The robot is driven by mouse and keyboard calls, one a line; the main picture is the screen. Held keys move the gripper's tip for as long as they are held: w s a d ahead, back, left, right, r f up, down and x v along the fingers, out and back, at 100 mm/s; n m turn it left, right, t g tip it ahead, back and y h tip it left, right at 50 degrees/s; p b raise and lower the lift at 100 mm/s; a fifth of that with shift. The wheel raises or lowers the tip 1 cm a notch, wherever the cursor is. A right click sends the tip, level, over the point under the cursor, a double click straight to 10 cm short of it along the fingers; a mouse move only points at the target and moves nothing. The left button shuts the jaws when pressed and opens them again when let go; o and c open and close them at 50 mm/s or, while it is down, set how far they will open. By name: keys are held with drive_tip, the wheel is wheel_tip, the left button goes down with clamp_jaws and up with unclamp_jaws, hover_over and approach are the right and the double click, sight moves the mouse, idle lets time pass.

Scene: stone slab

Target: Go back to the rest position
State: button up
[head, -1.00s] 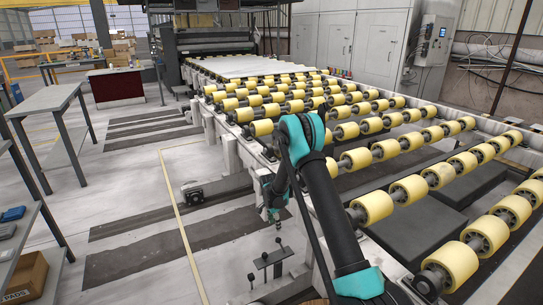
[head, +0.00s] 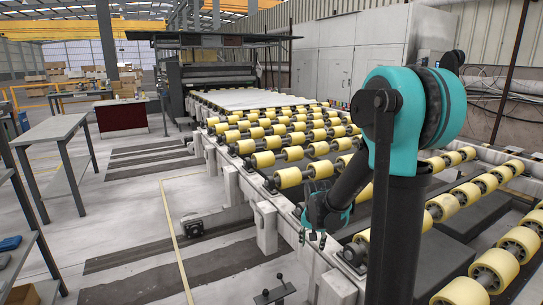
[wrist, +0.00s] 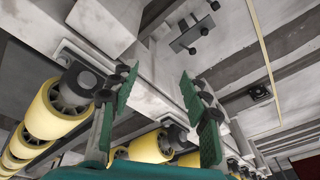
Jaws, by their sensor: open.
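My gripper (head: 314,239) hangs at the left edge of the roller conveyor in the head view, partly hidden behind my teal and black arm. In the wrist view my gripper (wrist: 158,84) is open, with its two green-padded fingers well apart. Nothing is between the fingers. My arm is bent, with its large teal joint high at the right of the head view.
The conveyor has rows of yellow rollers (head: 289,177) on a pale frame (head: 266,226). A grey table (head: 50,131) stands at the left. White cabinets (head: 345,65) stand behind.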

drive_tip(key=s+d+n, duration=0.2)
drive_tip(key=s, duration=0.8)
drive_tip(key=s+d+n+t, duration=0.1)
drive_tip(key=s+d+n, duration=0.1)
drive_tip(key=s, duration=0.7)
drive_tip(key=shift+s+d+r+n+t, duration=0.3)
drive_tip(key=shift+s+n, duration=0.1)
drive_tip(key=shift+n, duration=0.1)
